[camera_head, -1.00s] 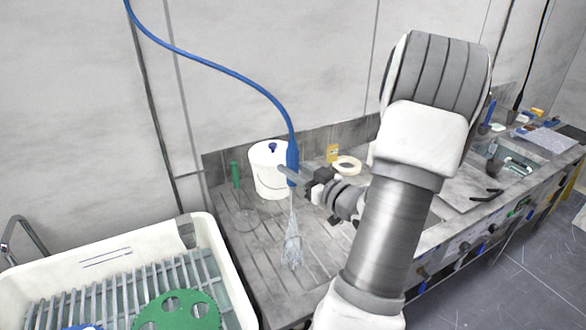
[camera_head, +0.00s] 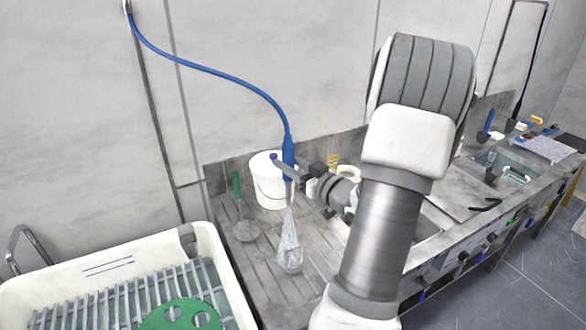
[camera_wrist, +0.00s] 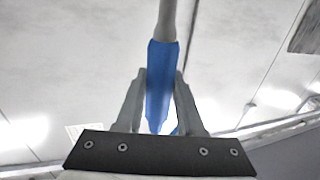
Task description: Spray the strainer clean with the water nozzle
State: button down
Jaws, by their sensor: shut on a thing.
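The strainer (camera_head: 246,230) has a green handle and a round mesh head. It lies on the grooved metal drainboard in the head view, left of my gripper and in front of the white bucket. My gripper (camera_head: 287,171) is shut on the blue water nozzle (camera_head: 288,150), which points down. In the wrist view the nozzle (camera_wrist: 159,85) sits between the two fingers. A pale water spray (camera_head: 290,245) falls from the nozzle onto the drainboard, to the right of the strainer head. I see no spray on the mesh.
A blue hose runs from the nozzle up to the wall. The white bucket (camera_head: 270,182) stands behind the strainer. A white tub (camera_head: 215,262) with a rack and a green disc is at the front left. The drainboard (camera_head: 250,275) is clear in front of the strainer.

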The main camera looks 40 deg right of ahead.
jog(key=w+d, duration=0.3)
jog(key=w, duration=0.8)
jog(key=w+d+b, duration=0.1)
jog(key=w+d, duration=0.3)
jog(key=w, duration=0.7)
jog(key=shift+b, duration=0.3)
jog(key=shift+w, duration=0.1)
jog(key=w+a+b, duration=0.4)
jog(key=a+b, duration=0.3)
jog(key=a, duration=0.6)
jog(key=w+a+b, duration=0.4)
jog(key=a+b, duration=0.4)
jog(key=a, duration=0.5)
jog(key=shift+w, duration=0.1)
dwell(0.6)
